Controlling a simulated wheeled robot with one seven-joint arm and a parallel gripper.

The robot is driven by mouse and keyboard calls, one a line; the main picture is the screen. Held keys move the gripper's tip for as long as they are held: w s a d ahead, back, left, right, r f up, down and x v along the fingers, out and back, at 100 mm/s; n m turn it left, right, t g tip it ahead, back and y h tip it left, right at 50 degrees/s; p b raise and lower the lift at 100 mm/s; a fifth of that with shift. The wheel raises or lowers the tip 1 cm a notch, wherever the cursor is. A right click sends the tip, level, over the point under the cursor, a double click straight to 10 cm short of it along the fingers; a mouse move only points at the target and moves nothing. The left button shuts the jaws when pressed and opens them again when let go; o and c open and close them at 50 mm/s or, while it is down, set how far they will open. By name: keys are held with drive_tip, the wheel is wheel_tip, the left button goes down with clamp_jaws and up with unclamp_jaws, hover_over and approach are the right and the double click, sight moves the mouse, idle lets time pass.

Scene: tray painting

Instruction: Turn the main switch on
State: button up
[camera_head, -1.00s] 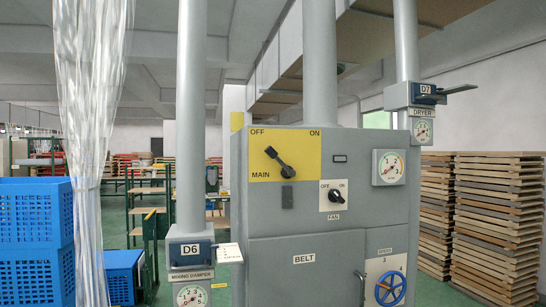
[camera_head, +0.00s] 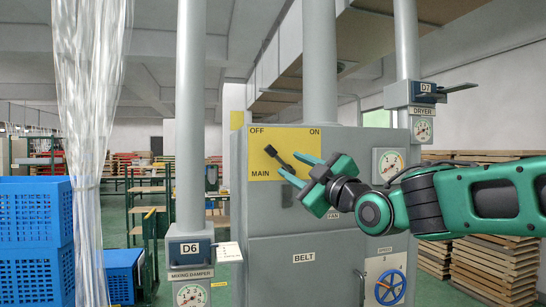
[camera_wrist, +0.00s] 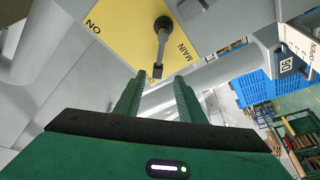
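The main switch (camera_head: 271,151) is a black lever on a yellow plate (camera_head: 258,138) on the grey cabinet. It points up and left toward the OFF mark in the head view. My gripper (camera_head: 288,164) is in front of the plate, its fingers open and hiding the lever's pivot there. In the wrist view the whole lever (camera_wrist: 161,45) shows, and its squared end lies in line with the gap between my open fingertips (camera_wrist: 158,80). I cannot tell whether the end is between the fingers or just beyond them. Nothing is held.
The fan switch is mostly hidden behind my gripper. A round gauge (camera_head: 391,164) and a blue handwheel (camera_head: 390,287) are on the cabinet's right side. The D6 damper box (camera_head: 190,250) stands at the left on a pipe. Blue crates (camera_head: 35,240) stand far left.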

sight(273, 153)
drive_tip(key=x, duration=0.7)
drive_tip(key=r+x, duration=0.1)
drive_tip(key=x, duration=0.3)
drive_tip(key=shift+s+a+r, duration=0.15)
drive_tip(key=shift+s+a, duration=0.1)
drive_tip(key=shift+s, duration=0.05)
drive_tip(key=shift+y, duration=0.3)
clamp_jaws()
